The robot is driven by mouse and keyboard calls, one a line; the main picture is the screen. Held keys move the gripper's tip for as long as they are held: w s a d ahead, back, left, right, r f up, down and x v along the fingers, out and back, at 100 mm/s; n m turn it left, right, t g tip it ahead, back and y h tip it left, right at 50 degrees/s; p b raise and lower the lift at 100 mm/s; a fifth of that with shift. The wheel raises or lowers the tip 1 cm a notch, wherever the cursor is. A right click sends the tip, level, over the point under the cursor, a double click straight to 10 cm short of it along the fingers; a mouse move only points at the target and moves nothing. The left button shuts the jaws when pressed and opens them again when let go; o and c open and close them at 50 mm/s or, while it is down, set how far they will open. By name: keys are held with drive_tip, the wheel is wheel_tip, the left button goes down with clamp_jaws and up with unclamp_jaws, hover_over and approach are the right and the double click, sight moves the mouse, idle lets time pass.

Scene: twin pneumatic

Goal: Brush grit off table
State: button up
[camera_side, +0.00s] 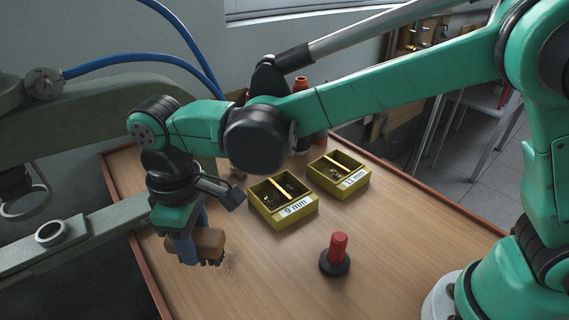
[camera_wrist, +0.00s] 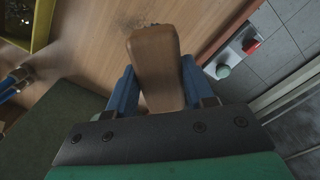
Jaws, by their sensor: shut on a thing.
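My gripper (camera_side: 188,250) has blue fingers and is shut on a brown wooden brush (camera_side: 209,242), low over the left front of the wooden table (camera_side: 290,285). The brush's dark bristles point down; I cannot tell whether they touch the table. A faint patch of grit (camera_side: 230,262) lies on the table just right of the brush. In the wrist view the brush (camera_wrist: 157,70) sits between the two blue fingers of my gripper (camera_wrist: 158,82), and grit (camera_wrist: 128,20) shows just beyond its far end, partly hidden by it.
Two yellow bins, labelled 9 mm (camera_side: 284,215) and 11 mm (camera_side: 345,188), stand behind. A red-topped stick on a black base (camera_side: 337,250) stands to the right. Bottles (camera_side: 301,90) stand at the back. A box with red and green buttons (camera_wrist: 234,57) sits beyond the table edge.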

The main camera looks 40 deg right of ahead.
drive_tip(key=shift+f, duration=3)
drive_tip(key=shift+w+d+f, duration=0.1)
drive_tip(key=shift+d+f, duration=0.4)
drive_tip(key=shift+f, duration=0.1)
clamp_jaws()
drive_tip(key=shift+d, duration=3.05)
drive_tip(key=shift+d+f, duration=0.1)
drive_tip(key=shift+d, duration=0.25)
drive_tip(key=a, duration=0.3)
drive_tip(key=shift+a, duration=2.5)
drive_tip(key=shift+w+d, duration=0.25)
drive_tip(key=shift+w, duration=0.45)
drive_tip(key=shift+s+d, duration=0.1)
drive_tip(key=shift+d, duration=3.5)
drive_tip(key=shift+a, duration=3.8)
drive_tip(key=shift+d+r, duration=0.1)
drive_tip(key=shift+r, duration=4.05)
